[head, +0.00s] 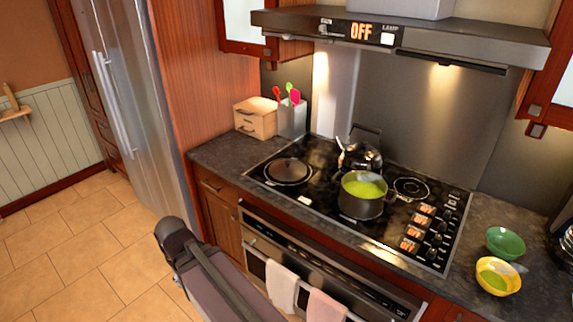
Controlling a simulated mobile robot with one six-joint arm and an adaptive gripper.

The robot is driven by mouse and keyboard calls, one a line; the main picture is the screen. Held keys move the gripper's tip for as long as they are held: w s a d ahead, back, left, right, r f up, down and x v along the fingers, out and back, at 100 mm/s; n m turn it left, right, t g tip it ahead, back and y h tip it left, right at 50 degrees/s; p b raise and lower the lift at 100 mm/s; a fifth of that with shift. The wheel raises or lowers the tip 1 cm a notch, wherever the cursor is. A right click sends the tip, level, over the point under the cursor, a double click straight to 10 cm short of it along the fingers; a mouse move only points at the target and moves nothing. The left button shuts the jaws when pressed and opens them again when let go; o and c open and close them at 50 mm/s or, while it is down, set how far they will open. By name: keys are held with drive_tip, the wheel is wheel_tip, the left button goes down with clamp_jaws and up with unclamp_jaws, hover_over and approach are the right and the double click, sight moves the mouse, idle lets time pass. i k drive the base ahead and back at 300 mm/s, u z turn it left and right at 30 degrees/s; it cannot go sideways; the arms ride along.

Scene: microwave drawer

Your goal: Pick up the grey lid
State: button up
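The grey lid (289,171) is a dark, round, shallow disc with a small knob on top. It lies flat on the left part of the black stovetop (325,216), left of the pot with green contents. Nothing covers it in this view. Part of my arm shows at the bottom, in front of the oven and well below the lid. The fingers of my gripper do not show.
A dark pot (361,204) with green contents stands right of the lid, with a kettle (360,155) behind it. A wooden box (256,118) and a utensil holder (292,119) stand behind the lid. Green (505,242) and yellow (498,276) bowls sit at right.

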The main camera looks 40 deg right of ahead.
sight(285, 170)
drive_tip(key=z, duration=0.5)
drive_tip(key=i, duration=0.85)
drive_tip(key=z, duration=0.45)
